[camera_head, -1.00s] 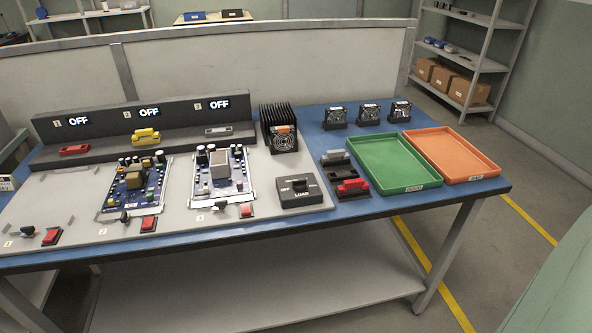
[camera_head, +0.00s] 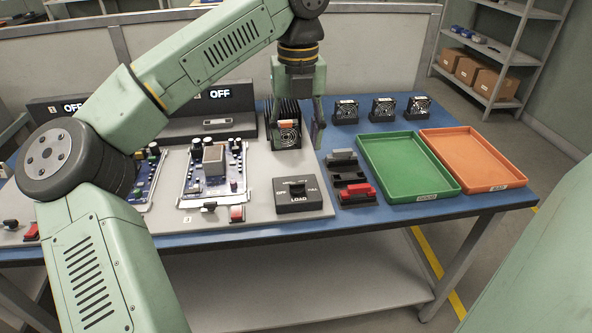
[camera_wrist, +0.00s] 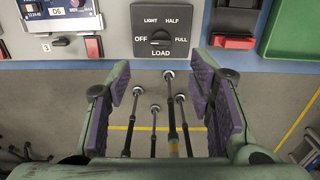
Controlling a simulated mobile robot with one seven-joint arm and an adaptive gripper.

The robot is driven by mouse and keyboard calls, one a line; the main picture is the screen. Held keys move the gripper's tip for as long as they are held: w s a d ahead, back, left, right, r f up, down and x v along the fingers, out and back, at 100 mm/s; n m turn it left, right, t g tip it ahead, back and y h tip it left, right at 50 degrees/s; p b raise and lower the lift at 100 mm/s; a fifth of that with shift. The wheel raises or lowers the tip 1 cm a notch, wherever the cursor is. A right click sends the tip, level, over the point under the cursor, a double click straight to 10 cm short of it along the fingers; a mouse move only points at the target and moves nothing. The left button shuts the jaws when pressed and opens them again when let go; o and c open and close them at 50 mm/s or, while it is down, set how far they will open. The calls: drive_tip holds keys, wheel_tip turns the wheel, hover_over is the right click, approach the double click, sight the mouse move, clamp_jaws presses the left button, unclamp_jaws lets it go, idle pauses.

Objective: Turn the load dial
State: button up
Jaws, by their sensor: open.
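The load dial (camera_head: 300,197) is a black box at the front right of the grey panel, labelled LOAD. In the wrist view the dial (camera_wrist: 160,31) shows OFF, LIGHT, HALF and FULL around a black knob (camera_wrist: 160,42). The knob lies roughly level, its pale mark at the left, toward OFF. My gripper (camera_head: 297,116) is open and empty, hanging high in front of the finned block in the head view. In the wrist view my gripper (camera_wrist: 164,103) has its purple-padded fingers wide apart, with the dial above and between them, untouched.
A finned fan block (camera_head: 284,130) stands behind the dial. A circuit board (camera_head: 214,172) lies left, with a red switch (camera_head: 237,214) between. A red-and-grey connector holder (camera_head: 350,178), green tray (camera_head: 367,152) and orange tray (camera_head: 427,145) are at the right.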

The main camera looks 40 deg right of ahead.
sight(298, 183)
wheel_tip(298, 183, down, 10)
drive_tip(key=shift+s+f+p, duration=0.1)
drive_tip(key=shift+f+p, duration=0.05)
drive_tip(key=shift+p, duration=0.55)
clamp_jaws()
